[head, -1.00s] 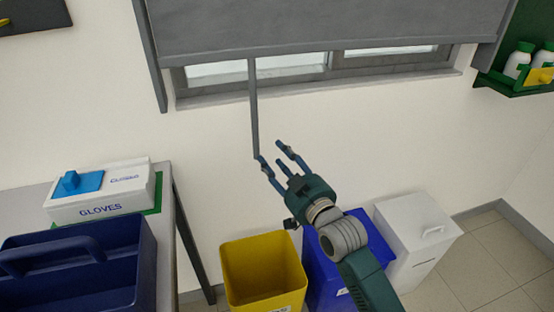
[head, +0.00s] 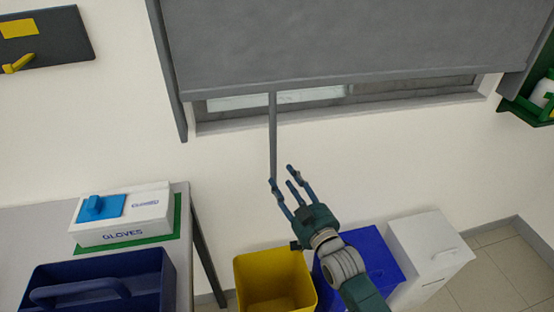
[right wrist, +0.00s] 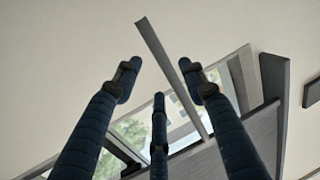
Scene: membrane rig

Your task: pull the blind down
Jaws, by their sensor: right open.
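The grey blind (head: 350,45) covers most of the window (head: 290,100) and leaves a low strip of it showing. A thin grey pull bar (head: 272,135) hangs from its bottom edge. My right gripper (head: 284,179) is open, with its fingers pointing up at the bar's lower end. In the right wrist view, the bar (right wrist: 172,72) runs between the spread fingertips (right wrist: 165,85), and the blind (right wrist: 235,145) shows beyond them. I cannot tell whether any finger touches the bar. My left gripper is not in view.
A table with a gloves box (head: 122,228) and a dark blue caddy (head: 100,268) stands at left. Below the window are a yellow bin (head: 272,275), a blue bin (head: 385,258) and a white bin (head: 425,245). A green shelf (head: 525,110) is at right.

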